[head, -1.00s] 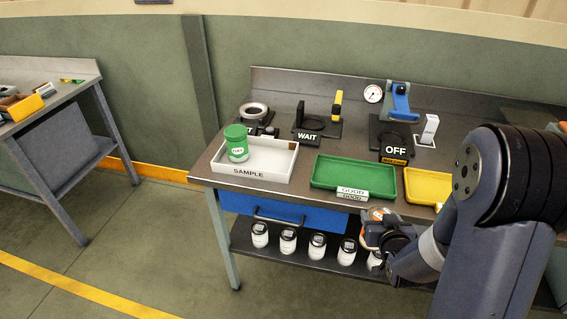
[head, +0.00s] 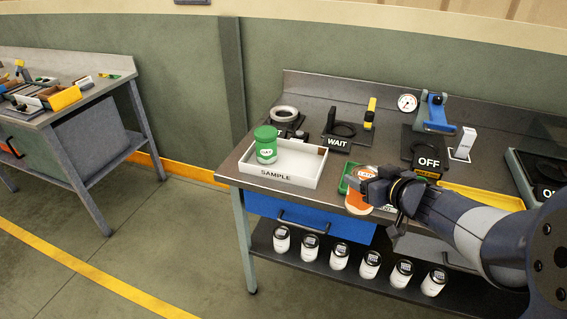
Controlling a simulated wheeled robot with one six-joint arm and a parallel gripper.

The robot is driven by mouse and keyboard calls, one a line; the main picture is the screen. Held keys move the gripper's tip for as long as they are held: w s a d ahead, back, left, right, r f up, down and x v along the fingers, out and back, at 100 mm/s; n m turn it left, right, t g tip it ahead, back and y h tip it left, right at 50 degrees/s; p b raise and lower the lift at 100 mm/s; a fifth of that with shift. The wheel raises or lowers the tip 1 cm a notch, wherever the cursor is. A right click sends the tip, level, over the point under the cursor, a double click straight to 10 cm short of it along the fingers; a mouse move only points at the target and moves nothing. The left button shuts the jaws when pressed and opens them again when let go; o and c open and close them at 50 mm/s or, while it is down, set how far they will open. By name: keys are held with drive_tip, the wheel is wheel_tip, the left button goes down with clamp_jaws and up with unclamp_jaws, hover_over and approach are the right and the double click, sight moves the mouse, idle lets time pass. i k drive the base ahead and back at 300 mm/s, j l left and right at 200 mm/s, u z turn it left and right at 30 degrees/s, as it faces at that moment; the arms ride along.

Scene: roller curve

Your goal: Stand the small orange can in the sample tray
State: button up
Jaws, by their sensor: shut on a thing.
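The orange can (head: 357,202) with a pale label is held in my gripper (head: 366,189), which is shut on it. It is in front of the green tray and the bench's front edge, right of the sample tray and apart from it. The white sample tray (head: 281,177), marked SAMPLE, sits at the left front of the bench. A green can (head: 266,146) stands upright in its left part. The tray's right part looks empty. The far side of the orange can is hidden by my gripper.
The green tray (head: 345,180) is mostly hidden behind my gripper and can. The WAIT stand (head: 337,143), OFF device (head: 428,163) and yellow tray (head: 480,197) are on the bench. Several white jars (head: 340,255) stand on the lower shelf, below the blue drawer (head: 305,218).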

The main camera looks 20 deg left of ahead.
sight(303, 167)
drive_tip(key=i+j, duration=0.35)
drive_tip(key=j, duration=0.15)
drive_tip(key=i+j, duration=0.3)
drive_tip(key=j, duration=0.15)
